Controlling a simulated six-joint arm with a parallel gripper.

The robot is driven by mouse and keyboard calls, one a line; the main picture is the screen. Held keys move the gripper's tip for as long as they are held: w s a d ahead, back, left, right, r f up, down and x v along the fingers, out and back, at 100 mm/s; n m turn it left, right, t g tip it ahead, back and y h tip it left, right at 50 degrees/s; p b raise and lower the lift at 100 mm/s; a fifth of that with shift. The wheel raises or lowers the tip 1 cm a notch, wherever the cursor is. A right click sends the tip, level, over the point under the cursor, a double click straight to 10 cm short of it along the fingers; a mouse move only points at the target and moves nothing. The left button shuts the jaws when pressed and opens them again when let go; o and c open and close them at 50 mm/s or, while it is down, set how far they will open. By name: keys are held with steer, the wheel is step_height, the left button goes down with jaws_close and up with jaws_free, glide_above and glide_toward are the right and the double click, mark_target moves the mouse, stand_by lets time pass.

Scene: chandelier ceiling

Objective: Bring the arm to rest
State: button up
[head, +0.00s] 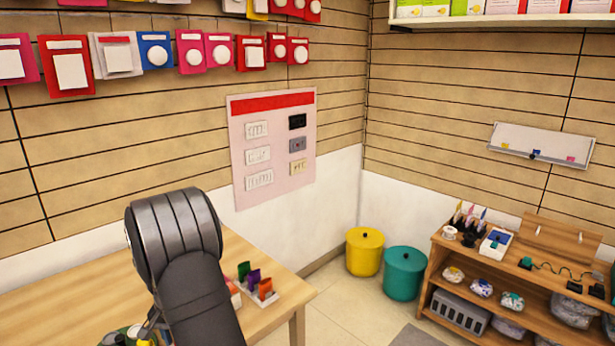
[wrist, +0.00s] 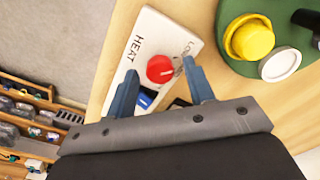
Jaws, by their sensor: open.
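In the wrist view my gripper (wrist: 160,66) is open, with its two blue fingers spread apart. A white panel (wrist: 150,30) marked HEAT, with a red knob (wrist: 160,69) and a blue switch (wrist: 147,98), shows beyond and between the fingers. I see nothing held, and cannot tell whether the fingers touch the panel. In the head view my arm bends over the wooden table (head: 60,310) and hides much of it; my gripper is not clearly seen there.
A green base with a yellow button (wrist: 253,40) and a white round piece (wrist: 281,64) lies right of the panel. A small rack of colored cards (head: 262,290) stands on the table. Yellow (head: 364,253) and teal bins (head: 404,274) and a wooden shelf (head: 520,290) are to the right.

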steer(key=m, duration=0.3)
steer(key=shift+m, duration=0.3)
steer(key=o, duration=1.1)
steer(key=s+a+r+n+t+y, duration=0.2)
steer(key=s+a+r+n, duration=0.4)
steer(key=s+a+r, duration=0.6)
steer(key=s+a+r+n+t+y, duration=0.1)
steer(key=s+a+r+n, duration=0.6)
steer(key=s+a+r, duration=0.45)
steer(key=x, duration=0.6)
steer(key=shift+w+d+f, duration=0.25)
steer(key=shift+w+f, duration=0.15)
steer(key=shift+w, duration=0.05)
